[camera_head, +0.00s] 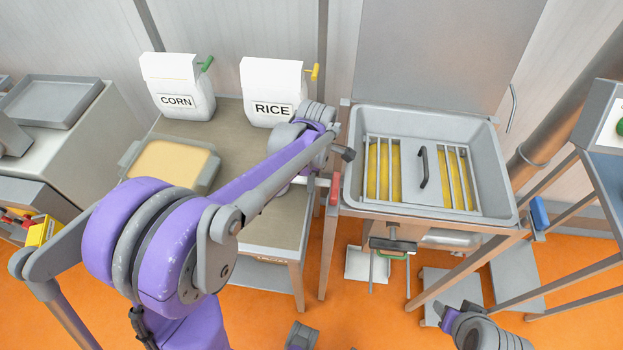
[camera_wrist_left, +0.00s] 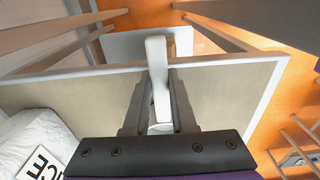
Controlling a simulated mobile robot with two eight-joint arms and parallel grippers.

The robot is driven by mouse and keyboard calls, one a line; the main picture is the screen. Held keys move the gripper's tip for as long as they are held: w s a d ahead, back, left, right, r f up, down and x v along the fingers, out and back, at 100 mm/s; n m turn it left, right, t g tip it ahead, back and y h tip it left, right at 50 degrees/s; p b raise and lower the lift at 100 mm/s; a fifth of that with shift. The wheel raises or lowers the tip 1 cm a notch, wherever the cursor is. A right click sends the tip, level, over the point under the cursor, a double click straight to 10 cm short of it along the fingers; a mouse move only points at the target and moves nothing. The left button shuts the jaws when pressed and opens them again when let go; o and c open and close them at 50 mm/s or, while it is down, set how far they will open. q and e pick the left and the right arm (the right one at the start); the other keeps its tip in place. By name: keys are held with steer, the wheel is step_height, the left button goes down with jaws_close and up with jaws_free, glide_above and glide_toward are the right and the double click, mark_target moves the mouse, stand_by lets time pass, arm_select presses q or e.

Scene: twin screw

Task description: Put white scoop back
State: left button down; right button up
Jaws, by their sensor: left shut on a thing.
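My left gripper (camera_wrist_left: 158,85) is shut on a slim white piece, the white scoop (camera_wrist_left: 157,62), seen between its two grey fingers in the left wrist view. The far end of the scoop points away from the wrist. In the head view my left wrist (camera_head: 312,120) is above the right part of the table, and the arm hides the fingers and most of what they hold. The white RICE bag (camera_head: 272,88) is just behind the wrist, and a yellow handle sticks out at its upper right.
The white CORN bag (camera_head: 178,85) with a green handle stands left of RICE. A tray of yellowish material (camera_head: 170,165) is on the table (camera_head: 228,125). A grey hopper (camera_head: 500,190) with a barred lid stands to the right. Part of my right arm shows at the lower right.

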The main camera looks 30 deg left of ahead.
arm_select(q)
steer(key=shift+f, duration=0.1)
steer(key=c, duration=0.7)
jaws_free()
steer(key=shift+c, duration=0.2)
steer(key=shift+r, duration=0.3)
step_height(320, 180, up, 11)
steer(key=p, duration=0.1)
steer(key=s+d+f+m+t, duration=0.1)
steer(key=s+f+m, duration=0.1)
steer(key=s+m, duration=0.4)
steer(key=s+d+f+m+t, duration=0.2)
steer(key=s+m, duration=0.3)
steer(key=m, duration=0.3)
steer(key=s+d+f+m+t, duration=0.1)
steer(key=s+f+m+t, duration=0.1)
steer(key=s+m, duration=0.4)
steer(key=shift+s+d+f+m, duration=0.15)
steer(key=shift+s+f+m, duration=0.2)
steer(key=shift+f+m, duration=0.25)
